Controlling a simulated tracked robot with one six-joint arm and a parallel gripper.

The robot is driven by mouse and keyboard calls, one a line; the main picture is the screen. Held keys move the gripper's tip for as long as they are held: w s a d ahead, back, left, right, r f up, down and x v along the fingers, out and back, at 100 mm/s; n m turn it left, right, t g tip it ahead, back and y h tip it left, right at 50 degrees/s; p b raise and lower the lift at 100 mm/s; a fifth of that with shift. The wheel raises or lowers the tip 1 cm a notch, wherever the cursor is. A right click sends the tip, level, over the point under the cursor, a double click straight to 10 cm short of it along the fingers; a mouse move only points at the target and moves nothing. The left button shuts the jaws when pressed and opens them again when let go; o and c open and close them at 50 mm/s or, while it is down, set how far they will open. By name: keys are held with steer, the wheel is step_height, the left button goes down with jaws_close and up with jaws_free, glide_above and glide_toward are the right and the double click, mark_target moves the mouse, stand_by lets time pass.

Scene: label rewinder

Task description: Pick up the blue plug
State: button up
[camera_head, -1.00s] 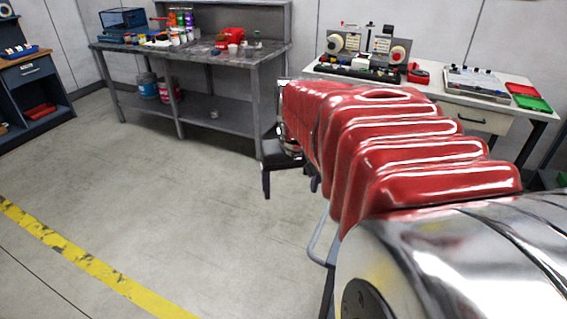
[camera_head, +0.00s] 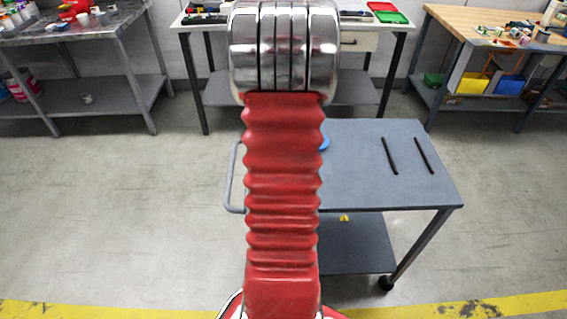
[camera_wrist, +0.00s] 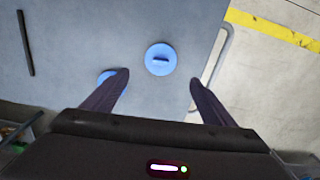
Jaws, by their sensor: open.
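The blue plug (camera_wrist: 160,52) appears in the wrist view as a round blue disc with a raised ridge across it, on a grey cart top (camera_wrist: 90,35). A second blue piece (camera_wrist: 106,76) lies left of it, partly hidden by the left finger. My gripper (camera_wrist: 158,80) is open and empty; the plug shows between and a little beyond its fingertips, apart from both. In the head view, a sliver of blue (camera_head: 325,143) shows beside my red arm on the cart; I cannot tell which piece it is. My gripper is hidden there.
The cart (camera_head: 360,185) has a handle rail (camera_head: 233,178) on its left and two dark bars (camera_head: 389,155) (camera_head: 424,155) on its right. A white table (camera_head: 360,40) stands behind, with benches at left (camera_head: 110,25) and right (camera_head: 455,30). Floor is open around the cart.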

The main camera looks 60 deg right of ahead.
steer(key=shift+f, duration=0.1)
step_height(320, 180, down, 8)
steer(key=shift+f, duration=0.2)
stand_by(0.5)
steer(key=shift+f, duration=0.1)
steer(key=shift+w+f, duration=0.1)
steer(key=shift+f, duration=2.4)
steer(key=shift+c, duration=0.6)
steer(key=c, duration=0.8)
step_height(320, 180, up, 10)
steer(key=shift+r, duration=0.1)
